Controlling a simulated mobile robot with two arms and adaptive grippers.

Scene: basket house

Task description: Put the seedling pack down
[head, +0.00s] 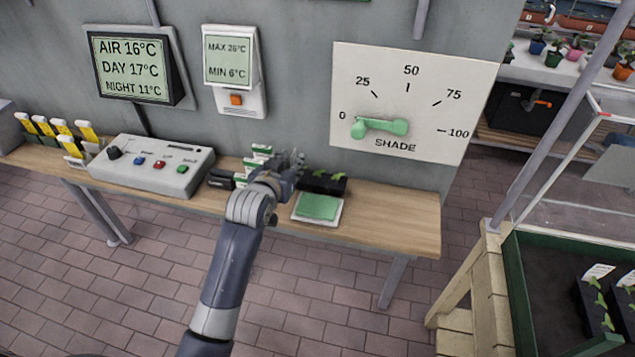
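A black seedling pack (325,184) with small green leaves is at the wooden bench, just right of my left gripper (292,164). My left arm reaches up from the bottom of the head view, and its wrist hides part of the gripper and the pack's left end. The fingers are small and partly covered, so I cannot tell whether they are shut on the pack or only beside it. I also cannot tell whether the pack rests on the bench top (395,212). My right gripper is not in view.
A white device with a green pad (318,207) lies in front of the pack. A grey control box (150,165) and yellow-topped tags (55,130) stand left. The bench's right end is clear. A green-edged bed (518,290) with other seedling packs (598,305) is at lower right.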

